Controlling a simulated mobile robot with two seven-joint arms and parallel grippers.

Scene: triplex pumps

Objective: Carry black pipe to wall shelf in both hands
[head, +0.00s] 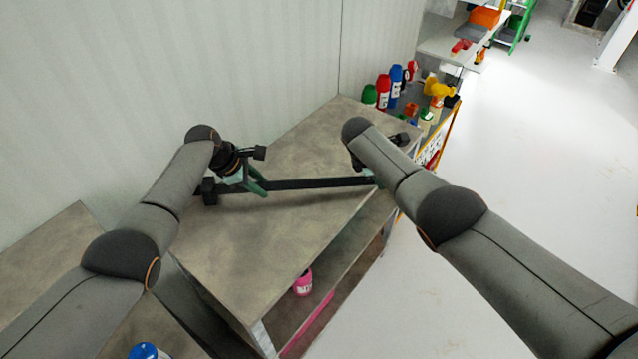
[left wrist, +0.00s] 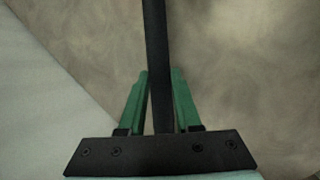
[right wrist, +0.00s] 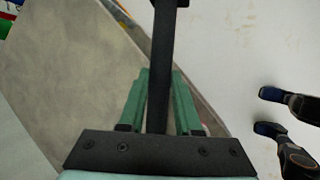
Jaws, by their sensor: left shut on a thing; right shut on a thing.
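The black pipe (head: 318,183) is a long dark bar held roughly level across the grey-topped shelf unit (head: 290,235), with a block-like end at its left. My left gripper (head: 258,184) has green fingers shut around the pipe near its left end; the left wrist view shows the pipe (left wrist: 155,40) between the fingers (left wrist: 160,76). My right gripper (right wrist: 160,76) is shut on the pipe (right wrist: 163,45) near its other end. In the head view my right arm mostly hides that gripper. I cannot tell whether the pipe touches the top.
A pale ribbed wall (head: 200,70) runs behind the unit. Red (head: 383,92) and blue (head: 395,82) bottles stand beyond its far end. A pink bottle (head: 303,283) is on the lower level. The white floor (head: 545,150) at right is open.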

